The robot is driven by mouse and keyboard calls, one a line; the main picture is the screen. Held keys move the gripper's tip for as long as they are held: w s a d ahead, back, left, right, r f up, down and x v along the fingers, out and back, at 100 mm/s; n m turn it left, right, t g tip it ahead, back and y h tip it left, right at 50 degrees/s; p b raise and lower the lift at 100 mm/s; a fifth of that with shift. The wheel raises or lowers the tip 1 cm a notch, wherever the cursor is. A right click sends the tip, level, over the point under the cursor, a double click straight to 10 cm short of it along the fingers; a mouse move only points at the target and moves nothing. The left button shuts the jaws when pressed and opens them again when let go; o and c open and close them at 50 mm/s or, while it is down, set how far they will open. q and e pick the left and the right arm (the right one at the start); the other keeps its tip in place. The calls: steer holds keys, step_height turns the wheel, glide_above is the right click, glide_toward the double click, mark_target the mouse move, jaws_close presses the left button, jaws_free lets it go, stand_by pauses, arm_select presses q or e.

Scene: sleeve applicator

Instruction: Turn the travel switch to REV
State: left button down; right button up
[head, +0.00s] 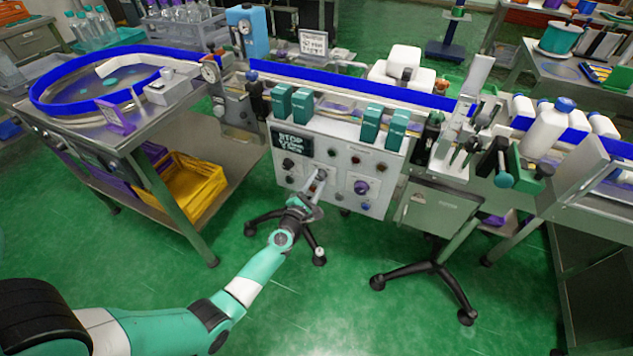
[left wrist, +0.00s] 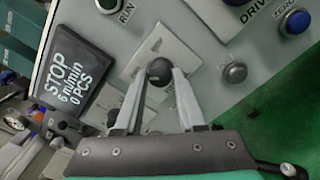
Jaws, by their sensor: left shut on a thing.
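A white control panel (head: 335,198) stands below the conveyor, facing me. My left gripper (head: 318,180) reaches its lower middle. In the left wrist view my left gripper (left wrist: 161,80) has its two pale fingers shut on a round black knob (left wrist: 160,66), one finger on each side. The knob sits on a pale label plate (left wrist: 184,55), whose lettering I cannot read, so I cannot tell its setting or confirm it is the travel switch. My right gripper is in neither view.
The display (left wrist: 74,75) reads STOP, 6 m/min, 0 PCS. A green RUN button, a blue button (left wrist: 296,20) and a grey button (left wrist: 235,72) lie near the knob. A yellow crate (head: 190,186) sits on the left shelf. The green floor before the panel is mostly clear.

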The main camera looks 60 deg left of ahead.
arm_select(q)
steer(key=m+p, duration=0.1)
steer(key=m, duration=0.3)
steer(key=shift+r, duration=0.1)
steer(key=m+p, duration=0.1)
steer(key=m, duration=0.3)
steer(key=shift+m, duration=0.3)
steer(key=m+p, duration=0.1)
steer(key=m, duration=0.3)
steer(key=shift+m, duration=0.3)
steer(key=shift+m+p, duration=0.8)
steer(key=shift+m, duration=1.5)
steer(key=c, duration=0.5)
jaws_free()
